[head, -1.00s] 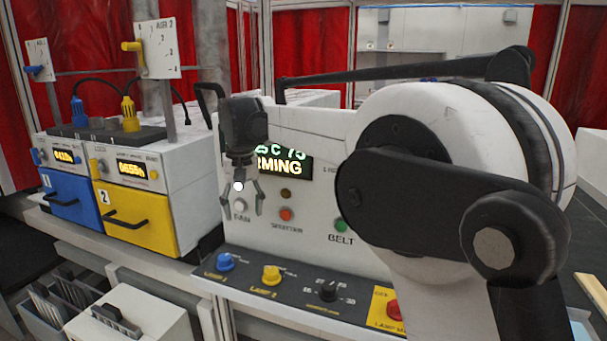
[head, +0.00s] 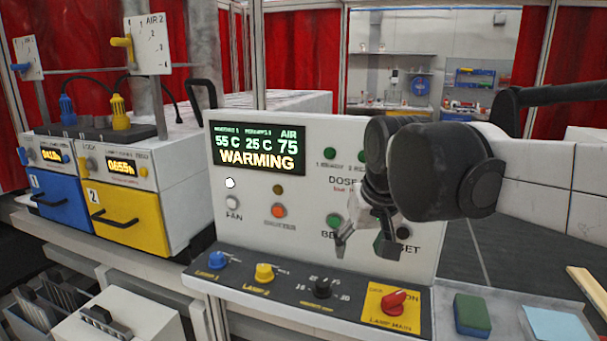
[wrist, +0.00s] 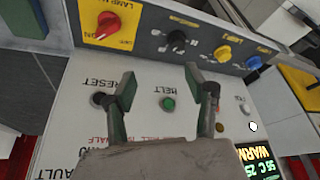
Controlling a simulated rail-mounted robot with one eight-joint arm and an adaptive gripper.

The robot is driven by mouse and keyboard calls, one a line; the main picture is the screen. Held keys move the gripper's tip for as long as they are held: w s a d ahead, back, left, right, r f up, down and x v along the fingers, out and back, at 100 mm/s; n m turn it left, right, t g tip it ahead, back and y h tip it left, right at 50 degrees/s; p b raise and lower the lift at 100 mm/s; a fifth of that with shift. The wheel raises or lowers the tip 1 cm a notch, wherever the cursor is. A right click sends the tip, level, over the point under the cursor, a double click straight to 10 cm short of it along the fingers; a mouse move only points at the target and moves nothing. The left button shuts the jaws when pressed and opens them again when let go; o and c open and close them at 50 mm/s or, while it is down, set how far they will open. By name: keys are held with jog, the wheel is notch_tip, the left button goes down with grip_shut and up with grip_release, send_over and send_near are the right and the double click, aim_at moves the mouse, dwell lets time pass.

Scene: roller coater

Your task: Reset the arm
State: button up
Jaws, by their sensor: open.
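My gripper (head: 364,240) hangs in front of the right part of the white control panel (head: 320,150), its fingers pointing down. In the wrist view my gripper (wrist: 160,82) has its two fingers spread wide, with nothing between them but panel surface. The green BELT button (wrist: 168,103) shows between the fingers, nearer the right one. The dark RESET button (wrist: 98,99) is beside the left finger. My arm extends to the right in the head view and hides part of the panel's right side. I cannot tell the exact gap from fingers to panel.
The display (head: 257,148) reads WARMING. Below are blue (head: 217,259) and yellow (head: 264,272) knobs, a black knob (head: 322,287) and a red LAMP MAIN switch (head: 394,301). Blue (head: 62,202) and yellow (head: 125,213) drawer units stand left. A green-blue block (head: 471,314) lies right.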

jog(key=s+d+f+m+t, duration=0.1)
jog(key=s+d+f, duration=0.3)
jog(key=s+f, duration=0.2)
jog(key=s+d+f+t+h+b, duration=0.1)
jog(key=s+d+f, duration=0.4)
jog(key=s, duration=0.4)
jog(key=shift+d+f+m, duration=0.25)
jog(key=shift+f+m, duration=0.1)
jog(key=shift+m, duration=0.05)
